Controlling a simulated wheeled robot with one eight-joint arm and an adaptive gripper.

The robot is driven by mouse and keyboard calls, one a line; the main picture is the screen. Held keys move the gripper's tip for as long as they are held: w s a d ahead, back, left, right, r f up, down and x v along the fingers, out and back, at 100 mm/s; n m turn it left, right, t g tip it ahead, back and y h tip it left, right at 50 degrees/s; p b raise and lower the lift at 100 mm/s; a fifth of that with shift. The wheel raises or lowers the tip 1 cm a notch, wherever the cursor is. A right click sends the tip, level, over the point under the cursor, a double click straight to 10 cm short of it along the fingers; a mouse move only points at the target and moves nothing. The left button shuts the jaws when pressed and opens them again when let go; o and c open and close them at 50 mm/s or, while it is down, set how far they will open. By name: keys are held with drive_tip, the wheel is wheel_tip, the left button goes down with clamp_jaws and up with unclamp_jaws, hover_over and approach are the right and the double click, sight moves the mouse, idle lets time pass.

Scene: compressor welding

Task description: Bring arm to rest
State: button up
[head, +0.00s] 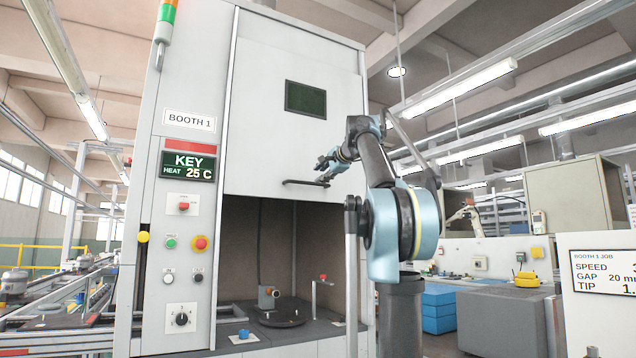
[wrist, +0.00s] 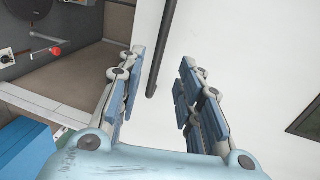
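My arm (head: 400,220) is raised and bent in front of the booth. My gripper (head: 328,170) is at the right end of the dark door handle (head: 303,183). In the wrist view my gripper (wrist: 162,62) has its two blue-padded fingers spread apart. The handle (wrist: 166,40) shows between them as a dark bar against the pale door, with no finger visibly closed on it. I cannot tell how far the handle is from the fingers. The booth door (head: 290,140) is up, and the chamber below it is open.
Inside the chamber a dark round plate (head: 281,318) and a red-tipped post (head: 322,280) stand on the floor. The control panel (head: 187,240) is left of the opening. A grey box (head: 500,320) and a job sign (head: 607,270) stand to the right.

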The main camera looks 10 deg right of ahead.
drive_tip(key=shift+s+d, duration=0.1)
drive_tip(key=shift+s, duration=0.1)
idle(0.5)
drive_tip(key=s+a+f+n+g, duration=0.1)
drive_tip(key=s+f+n+g, duration=0.15)
drive_tip(key=s+f, duration=0.7)
drive_tip(key=s+a+f+n+g, duration=0.2)
drive_tip(key=s+f+n, duration=0.15)
drive_tip(key=f, duration=1.25)
drive_tip(key=s+a+f+n+g, duration=0.1)
drive_tip(key=s+f+n+g, duration=0.35)
drive_tip(key=f, duration=0.85)
drive_tip(key=s+d+f+n+g+h, duration=0.1)
drive_tip(key=s+d+f+h, duration=0.1)
drive_tip(key=s+f, duration=0.7)
drive_tip(key=s+d+f+n+g+h, duration=0.1)
drive_tip(key=s+f, duration=0.8)
drive_tip(key=f, duration=0.9)
drive_tip(key=s+d+f+n+g+h, duration=0.1)
drive_tip(key=s+d+f, duration=0.4)
drive_tip(key=s+f, duration=0.5)
wheel_tip(320, 180, down, 3)
drive_tip(key=shift+f+h, duration=0.2)
drive_tip(key=shift+h, duration=0.7)
